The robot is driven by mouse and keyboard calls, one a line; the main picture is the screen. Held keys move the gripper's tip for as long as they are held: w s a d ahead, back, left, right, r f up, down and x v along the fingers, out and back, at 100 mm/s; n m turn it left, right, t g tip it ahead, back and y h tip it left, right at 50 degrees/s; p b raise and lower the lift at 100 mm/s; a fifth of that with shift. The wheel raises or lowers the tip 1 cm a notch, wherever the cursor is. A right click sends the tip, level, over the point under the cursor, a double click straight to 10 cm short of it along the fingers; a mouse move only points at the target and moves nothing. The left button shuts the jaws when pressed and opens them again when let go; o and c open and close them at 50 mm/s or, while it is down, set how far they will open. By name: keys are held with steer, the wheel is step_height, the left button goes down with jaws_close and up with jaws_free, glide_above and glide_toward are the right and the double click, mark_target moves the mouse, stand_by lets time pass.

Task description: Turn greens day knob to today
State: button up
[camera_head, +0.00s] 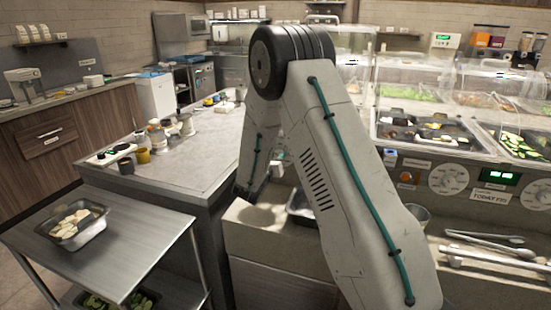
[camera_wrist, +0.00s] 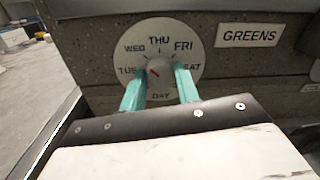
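The dial reads TUE, WED, THU, FRI and SAT, with DAY below. A GREENS label (camera_wrist: 248,37) is to the right. My gripper (camera_wrist: 161,78) has its teal fingers apart, one on each side of the knob; I cannot tell if they touch it. My arm hides this knob there.
Other dials (camera_head: 447,178) sit on the counter front at the right in the head view, below food wells (camera_head: 425,130). Tongs (camera_head: 490,250) lie on the ledge. A steel cart (camera_head: 120,250) with a food pan (camera_head: 75,225) stands at the left.

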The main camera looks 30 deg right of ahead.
steer(key=shift+c, duration=0.9)
steer(key=m, duration=0.3)
steer(key=shift+m, duration=0.4)
steer(key=m, duration=0.4)
steer(key=shift+s+m+y, duration=0.1)
steer(key=shift+m+y, duration=0.2)
steer(key=m, duration=0.8)
steer(key=shift+s+d+f+m, duration=0.1)
steer(key=shift+s+m, duration=0.05)
steer(key=shift+m, duration=0.15)
steer(key=o, duration=1)
steer(key=shift+c, duration=0.2)
